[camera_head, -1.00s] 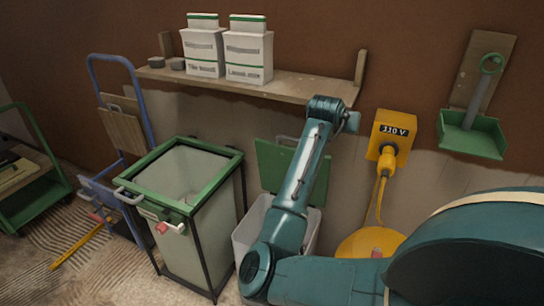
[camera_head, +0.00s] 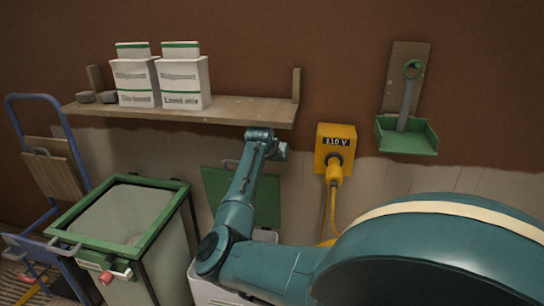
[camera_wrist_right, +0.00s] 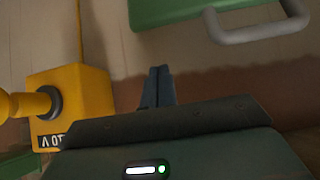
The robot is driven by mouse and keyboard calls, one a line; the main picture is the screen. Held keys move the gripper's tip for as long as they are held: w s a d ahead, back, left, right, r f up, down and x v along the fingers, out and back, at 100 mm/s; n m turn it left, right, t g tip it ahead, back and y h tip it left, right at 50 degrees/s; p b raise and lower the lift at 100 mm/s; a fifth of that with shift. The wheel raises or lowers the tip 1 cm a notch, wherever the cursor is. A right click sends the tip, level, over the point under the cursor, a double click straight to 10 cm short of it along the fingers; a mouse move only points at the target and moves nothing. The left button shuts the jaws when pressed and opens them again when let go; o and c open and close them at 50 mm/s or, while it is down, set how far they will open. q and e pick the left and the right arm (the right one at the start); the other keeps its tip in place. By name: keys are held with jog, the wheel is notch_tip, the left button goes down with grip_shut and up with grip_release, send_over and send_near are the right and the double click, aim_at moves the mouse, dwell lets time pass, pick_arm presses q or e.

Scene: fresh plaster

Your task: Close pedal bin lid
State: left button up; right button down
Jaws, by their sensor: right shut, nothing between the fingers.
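The pedal bin (camera_head: 208,291) is a pale bin low in the middle of the head view, largely hidden behind my right arm. Its green lid (camera_head: 217,186) stands upright, open, against the wall, with a grey handle at its top edge. In the right wrist view the lid (camera_wrist_right: 180,10) is at the top edge, and its grey handle (camera_wrist_right: 258,32) is at upper right. My right gripper (camera_wrist_right: 158,72) is shut and empty, just beside the handle in that view; I see no clear contact. My left gripper is not in view.
A yellow 110 V box (camera_head: 336,146) with a plug and cable is on the wall right of the lid. A wooden shelf (camera_head: 230,111) with two packages hangs above. A green-rimmed bin (camera_head: 75,245) stands left. A green scoop (camera_head: 407,137) hangs at right.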

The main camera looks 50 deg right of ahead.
aim_at(272, 174)
jog(key=f, duration=0.1)
jog(key=d+f, duration=0.1)
jog(key=f, duration=0.1)
jog(key=w+d+f+b, duration=0.1)
jog(key=shift+f, duration=0.4)
jog(key=shift+s+a+f, duration=0.1)
jog(key=shift+s+a, duration=0.15)
jog(key=shift+a, duration=0.3)
jog(key=shift+f, duration=0.1)
